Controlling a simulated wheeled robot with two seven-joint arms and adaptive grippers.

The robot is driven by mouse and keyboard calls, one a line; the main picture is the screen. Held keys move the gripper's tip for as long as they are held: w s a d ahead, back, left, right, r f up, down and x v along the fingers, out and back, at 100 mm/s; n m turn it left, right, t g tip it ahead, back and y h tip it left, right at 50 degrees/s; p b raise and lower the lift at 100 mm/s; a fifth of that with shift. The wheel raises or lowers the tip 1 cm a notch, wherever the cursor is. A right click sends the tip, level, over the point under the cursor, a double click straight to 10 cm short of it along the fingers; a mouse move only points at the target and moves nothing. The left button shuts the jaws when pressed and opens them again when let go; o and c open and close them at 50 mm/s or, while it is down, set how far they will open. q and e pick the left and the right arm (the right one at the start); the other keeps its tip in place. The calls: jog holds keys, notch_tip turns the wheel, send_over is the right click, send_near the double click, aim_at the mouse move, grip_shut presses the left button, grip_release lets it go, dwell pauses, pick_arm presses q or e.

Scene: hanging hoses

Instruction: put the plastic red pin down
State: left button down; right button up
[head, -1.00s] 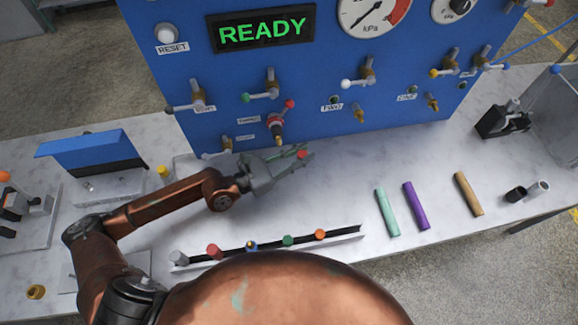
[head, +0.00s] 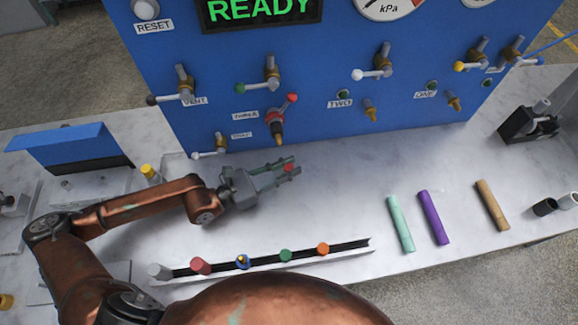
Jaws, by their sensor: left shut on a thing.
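The plastic red pin (head: 288,168) shows as a small red piece between the fingertips of my left gripper (head: 280,172). The gripper is shut on it and points right, in front of the blue panel and over the pale marble bench (head: 335,190). Most of the pin is hidden by the fingers. I cannot tell exactly how high it is above the bench. My right gripper is not in view.
A slotted rail (head: 300,258) with several coloured pieces lies in front of my left arm. Green (head: 400,223), purple (head: 433,217) and tan (head: 492,205) tubes lie to the right. The blue panel (head: 320,135) with valves and nozzles stands behind. Bench between gripper and green tube is clear.

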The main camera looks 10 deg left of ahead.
pick_arm(q)
jog(key=c, duration=2.2)
grip_release()
jog(key=shift+f, duration=0.1)
jog(key=o, duration=0.4)
jog(key=shift+o, duration=0.2)
